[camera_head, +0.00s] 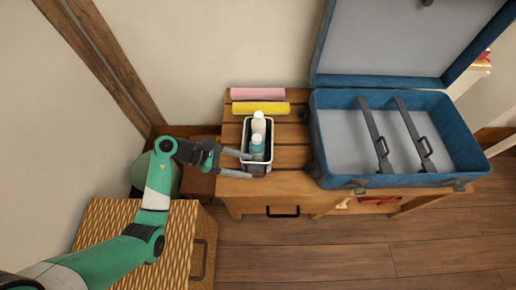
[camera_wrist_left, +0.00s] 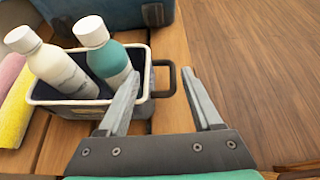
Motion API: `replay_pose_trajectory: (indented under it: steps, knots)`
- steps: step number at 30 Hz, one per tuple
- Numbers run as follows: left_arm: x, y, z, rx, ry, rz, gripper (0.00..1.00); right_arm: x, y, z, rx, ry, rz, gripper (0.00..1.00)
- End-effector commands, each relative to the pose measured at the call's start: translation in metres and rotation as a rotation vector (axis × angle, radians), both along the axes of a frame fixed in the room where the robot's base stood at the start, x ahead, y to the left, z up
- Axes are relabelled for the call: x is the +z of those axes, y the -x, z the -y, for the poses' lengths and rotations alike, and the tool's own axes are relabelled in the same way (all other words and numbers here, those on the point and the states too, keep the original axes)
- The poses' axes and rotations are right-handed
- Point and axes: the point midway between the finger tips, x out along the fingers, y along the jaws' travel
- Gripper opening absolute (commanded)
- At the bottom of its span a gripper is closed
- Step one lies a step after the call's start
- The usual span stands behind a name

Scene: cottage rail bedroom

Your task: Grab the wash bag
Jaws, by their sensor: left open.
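The wash bag is a small open-topped tub with a pale rim and dark inside (camera_head: 247,130), standing on the slatted wooden bench. It also shows in the left wrist view (camera_wrist_left: 70,107). It holds a white bottle (camera_wrist_left: 50,65) and a teal bottle with a white cap (camera_wrist_left: 108,62). A dark loop handle (camera_wrist_left: 171,80) sticks out from its near end. My left gripper (camera_head: 250,165) is open at that end. In the left wrist view its fingertips (camera_wrist_left: 161,74) lie on either side of the handle, with no grip on it. My right gripper is out of view.
An open blue suitcase (camera_head: 320,150) with two dark straps stands on the bench to the right. A pink roll (camera_head: 258,94) and a yellow roll (camera_head: 260,108) lie behind the bag. A woven-top cabinet (camera_head: 95,225) stands at the lower left.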

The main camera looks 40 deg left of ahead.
Motion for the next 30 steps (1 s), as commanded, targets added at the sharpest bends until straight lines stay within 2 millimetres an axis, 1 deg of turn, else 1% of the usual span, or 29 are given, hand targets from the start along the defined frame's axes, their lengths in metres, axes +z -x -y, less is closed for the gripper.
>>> replay_pose_trajectory:
  steps: [3, 5, 9, 12, 15, 20, 21, 26, 30]
  knots:
    - [-0.001, -0.002, 0.002, 0.0, -0.001, 0.001, 0.66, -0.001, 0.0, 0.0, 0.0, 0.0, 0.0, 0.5]
    - [-0.005, -0.004, 0.005, -0.002, -0.001, 0.001, 0.66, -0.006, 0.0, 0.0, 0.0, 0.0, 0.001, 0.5]
    - [-0.021, -0.018, 0.021, -0.005, -0.001, 0.001, 0.66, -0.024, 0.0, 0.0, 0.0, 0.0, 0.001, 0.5]
    - [-0.025, -0.027, 0.031, -0.004, 0.0, 0.0, 0.66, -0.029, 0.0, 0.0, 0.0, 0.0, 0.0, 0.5]
    - [-0.026, -0.031, 0.035, -0.001, 0.0, 0.0, 0.66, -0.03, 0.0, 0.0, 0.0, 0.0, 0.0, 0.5]
    - [-0.025, -0.032, 0.034, 0.0, 0.0, 0.0, 0.66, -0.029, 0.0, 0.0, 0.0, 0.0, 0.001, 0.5]
    - [-0.025, -0.032, 0.034, 0.0, 0.0, 0.0, 0.64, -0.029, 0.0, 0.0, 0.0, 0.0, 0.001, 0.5]
    - [-0.025, -0.031, 0.034, 0.0, -0.001, 0.001, 0.36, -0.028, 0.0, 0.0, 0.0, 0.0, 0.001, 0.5]
    - [-0.025, -0.031, 0.034, 0.0, -0.001, 0.001, 0.1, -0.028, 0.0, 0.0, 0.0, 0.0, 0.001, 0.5]
